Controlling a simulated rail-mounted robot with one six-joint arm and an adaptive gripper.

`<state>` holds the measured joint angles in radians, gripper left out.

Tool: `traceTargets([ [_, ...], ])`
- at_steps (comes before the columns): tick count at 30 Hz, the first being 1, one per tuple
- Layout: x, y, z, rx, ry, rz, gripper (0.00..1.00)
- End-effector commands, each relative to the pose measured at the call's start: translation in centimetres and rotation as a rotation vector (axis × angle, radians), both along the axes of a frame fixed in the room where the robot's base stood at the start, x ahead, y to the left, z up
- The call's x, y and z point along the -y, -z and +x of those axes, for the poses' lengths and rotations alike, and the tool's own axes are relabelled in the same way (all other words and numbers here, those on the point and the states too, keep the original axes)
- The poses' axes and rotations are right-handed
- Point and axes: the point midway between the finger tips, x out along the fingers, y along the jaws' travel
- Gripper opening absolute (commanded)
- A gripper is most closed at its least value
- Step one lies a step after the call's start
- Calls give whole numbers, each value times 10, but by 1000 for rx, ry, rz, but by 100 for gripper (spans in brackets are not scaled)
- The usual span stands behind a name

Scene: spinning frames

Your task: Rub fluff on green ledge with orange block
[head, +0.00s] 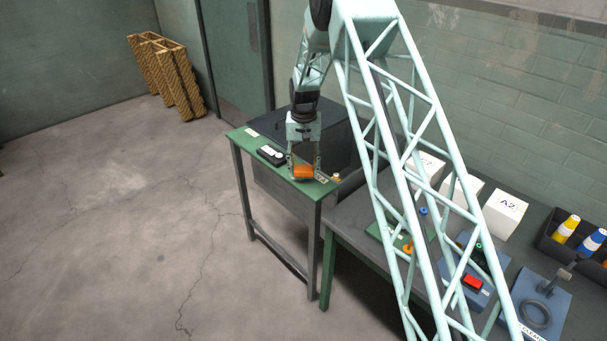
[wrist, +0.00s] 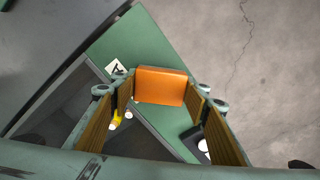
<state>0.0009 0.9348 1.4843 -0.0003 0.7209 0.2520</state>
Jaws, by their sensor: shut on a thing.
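My gripper (head: 304,170) points down over the green ledge (head: 326,189) and is shut on the orange block (head: 303,172). In the wrist view the block (wrist: 161,86) sits between the fingertips of my gripper (wrist: 162,88), with the green ledge (wrist: 138,40) behind it. The block is at or just above the ledge surface; I cannot tell whether it touches. I cannot make out any fluff; it may be hidden under the block or too small to see.
A black device (head: 270,155) lies on the ledge left of my gripper. A small white-topped item (head: 337,177) is just right of it. A dark open bin (head: 338,145) stands behind. The workbench (head: 350,226) at right holds white boxes and blue fixtures. Open floor lies left.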

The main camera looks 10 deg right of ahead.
Motion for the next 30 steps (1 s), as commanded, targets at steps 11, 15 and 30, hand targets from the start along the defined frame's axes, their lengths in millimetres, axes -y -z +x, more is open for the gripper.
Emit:
traceTargets([
  [11, 0, -35, 0, -1, 0, 0, 31],
  [15, 0, -47, -1, -1, 0, 0, 31],
  [30, 0, -55, -1, -2, 0, 1, 31],
])
